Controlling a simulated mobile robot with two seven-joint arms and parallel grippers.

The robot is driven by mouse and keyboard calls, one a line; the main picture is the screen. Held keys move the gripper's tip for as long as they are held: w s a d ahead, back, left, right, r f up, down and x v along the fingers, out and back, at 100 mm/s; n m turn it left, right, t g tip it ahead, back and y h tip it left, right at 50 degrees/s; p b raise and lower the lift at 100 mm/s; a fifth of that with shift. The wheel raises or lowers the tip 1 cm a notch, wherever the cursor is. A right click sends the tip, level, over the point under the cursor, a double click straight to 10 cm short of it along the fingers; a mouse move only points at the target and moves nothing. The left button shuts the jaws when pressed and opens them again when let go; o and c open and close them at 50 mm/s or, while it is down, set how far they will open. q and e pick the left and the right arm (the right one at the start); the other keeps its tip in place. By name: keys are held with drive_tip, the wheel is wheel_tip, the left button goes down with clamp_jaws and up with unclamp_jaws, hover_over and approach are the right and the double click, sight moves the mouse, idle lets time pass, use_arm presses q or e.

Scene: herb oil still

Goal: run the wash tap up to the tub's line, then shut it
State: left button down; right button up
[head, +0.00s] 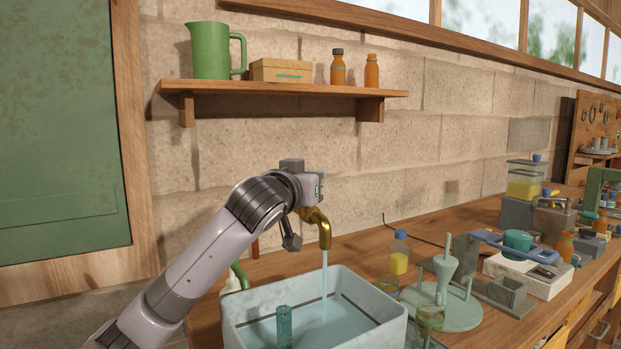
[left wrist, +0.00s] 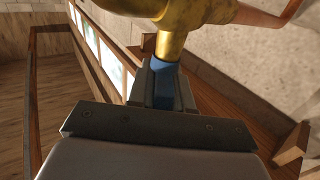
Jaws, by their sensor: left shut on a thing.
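The brass wash tap (head: 325,232) sticks out over the pale tub (head: 245,303), and a thin stream of water (head: 324,285) runs from it into the tub. Water (head: 318,325) stands in the tub, its surface seemingly a little below the dark line (head: 358,307) on the inner wall. My left gripper (head: 306,196) is at the top of the tap and hides its handle in the head view. In the left wrist view it is shut on the tap's blue handle (left wrist: 164,82), below the brass body (left wrist: 180,25). My right gripper is out of view.
A green textured cylinder (head: 284,326) stands in the tub. Right of the tub are a yellow-filled bottle (head: 399,258) and a green stand with a funnel (head: 445,270). A shelf (head: 280,87) with a green jug (head: 210,50) is above my arm.

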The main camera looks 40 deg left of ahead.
use_arm(q)
drive_tip(key=c, duration=1.1)
unclamp_jaws()
drive_tip(key=shift+b+v, duration=0.7)
drive_tip(key=shift+v, duration=2.9)
